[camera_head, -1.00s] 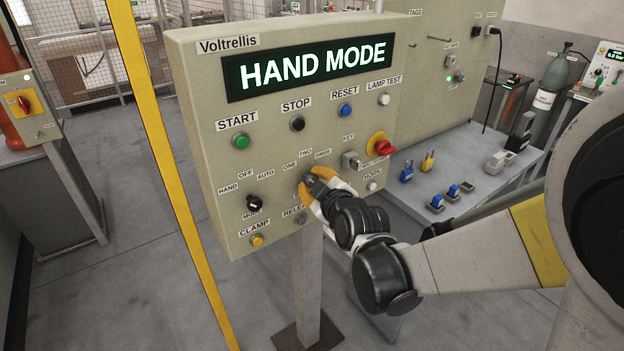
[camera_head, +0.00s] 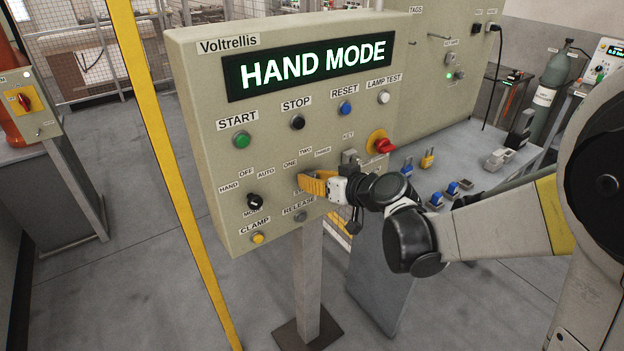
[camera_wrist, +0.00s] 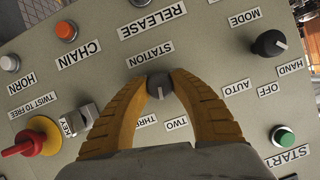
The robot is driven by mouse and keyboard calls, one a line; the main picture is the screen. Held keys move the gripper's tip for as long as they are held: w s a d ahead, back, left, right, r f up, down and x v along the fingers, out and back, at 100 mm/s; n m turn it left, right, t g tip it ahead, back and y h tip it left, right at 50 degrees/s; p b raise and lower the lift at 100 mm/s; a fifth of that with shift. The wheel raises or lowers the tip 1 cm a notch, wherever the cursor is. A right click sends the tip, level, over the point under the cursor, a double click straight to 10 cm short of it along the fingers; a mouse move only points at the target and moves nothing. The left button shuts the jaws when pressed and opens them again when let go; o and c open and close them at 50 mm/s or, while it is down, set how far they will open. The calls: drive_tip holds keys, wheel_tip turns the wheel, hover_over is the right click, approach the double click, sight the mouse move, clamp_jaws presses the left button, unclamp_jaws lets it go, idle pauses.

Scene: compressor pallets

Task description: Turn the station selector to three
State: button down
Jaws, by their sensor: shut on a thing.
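The station selector (camera_wrist: 159,86) is a small dark grey knob with a pale pointer mark, below the STATION label in the wrist view. Its mark points down in that picture, roughly between the TWO (camera_wrist: 177,123) and THREE (camera_wrist: 147,120) labels; I cannot tell its exact setting. The ONE label shows in the head view (camera_head: 290,164). My gripper (camera_wrist: 159,84) has its yellow fingers on both sides of the knob, shut on it. In the head view, my gripper (camera_head: 303,183) covers the knob against the beige panel (camera_head: 210,125).
The display (camera_head: 315,65) reads HAND MODE. Near the selector are the black mode knob (camera_head: 254,203), the key switch (camera_head: 349,156), a red twist stop (camera_head: 385,146), and the release button (camera_head: 300,216). A yellow post (camera_head: 165,150) stands left of the panel.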

drive_tip(key=m+g+y+b, duration=0.1)
drive_tip(key=m+y, duration=0.1)
drive_tip(key=m, duration=0.2)
drive_tip(key=shift+m+y+b, duration=0.3)
drive_tip(key=shift+y+b, duration=0.05)
drive_tip(key=shift+y, duration=0.05)
idle(0.4)
drive_tip(key=c, duration=1.1)
unclamp_jaws()
drive_tip(key=shift+o, duration=0.2)
drive_tip(key=shift+s+d, duration=0.1)
drive_tip(key=v, duration=1.1)
drive_tip(key=shift+s+d, duration=0.2)
drive_tip(key=shift+d, duration=0.1)
drive_tip(key=shift+r, duration=0.15)
